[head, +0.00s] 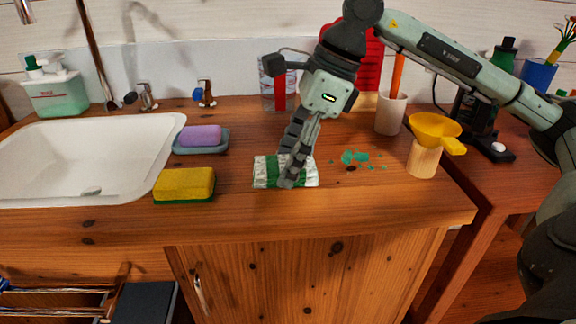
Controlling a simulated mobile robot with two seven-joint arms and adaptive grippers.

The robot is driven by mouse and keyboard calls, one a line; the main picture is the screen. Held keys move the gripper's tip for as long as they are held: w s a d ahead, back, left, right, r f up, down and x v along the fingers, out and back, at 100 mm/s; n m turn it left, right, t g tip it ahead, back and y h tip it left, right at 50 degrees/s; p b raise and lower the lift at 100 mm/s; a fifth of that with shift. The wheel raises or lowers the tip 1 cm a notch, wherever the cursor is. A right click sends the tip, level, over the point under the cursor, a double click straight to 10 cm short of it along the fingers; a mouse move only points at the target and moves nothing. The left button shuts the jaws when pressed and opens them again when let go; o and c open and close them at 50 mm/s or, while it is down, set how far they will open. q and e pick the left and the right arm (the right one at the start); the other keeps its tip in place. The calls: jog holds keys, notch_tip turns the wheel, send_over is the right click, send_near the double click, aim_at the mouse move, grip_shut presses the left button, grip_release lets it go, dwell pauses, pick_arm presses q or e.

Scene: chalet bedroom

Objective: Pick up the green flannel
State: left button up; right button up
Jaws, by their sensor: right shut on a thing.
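The green flannel (267,172) is a small folded cloth with green and white stripes. It lies on the wooden countertop, right of the yellow sponge. My right gripper (290,178) points down over its middle and is shut on it. The fingers cover part of the cloth. The flannel appears to be at counter level; I cannot tell whether it is lifted. My left gripper is not in view.
A white sink (80,160) is at the left, with a yellow sponge (184,185) and a purple soap (199,136) in a dish beside it. Green fragments (352,157) lie right of the flannel. A yellow funnel (434,128) sits on a wooden cup (424,161).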

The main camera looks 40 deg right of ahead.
aim_at(277, 167)
jog(key=r, duration=0.3)
jog(key=shift+s+a, duration=0.4)
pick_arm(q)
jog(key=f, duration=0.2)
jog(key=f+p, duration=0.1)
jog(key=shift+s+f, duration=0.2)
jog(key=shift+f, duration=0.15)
pick_arm(e)
jog(key=s+a+r, duration=0.6)
jog(key=s, duration=0.2)
jog(key=shift+a, duration=0.35)
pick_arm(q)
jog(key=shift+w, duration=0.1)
pick_arm(e)
jog(key=shift+s+r, duration=0.1)
jog(key=o, duration=0.3)
jog(key=c, duration=0.3)
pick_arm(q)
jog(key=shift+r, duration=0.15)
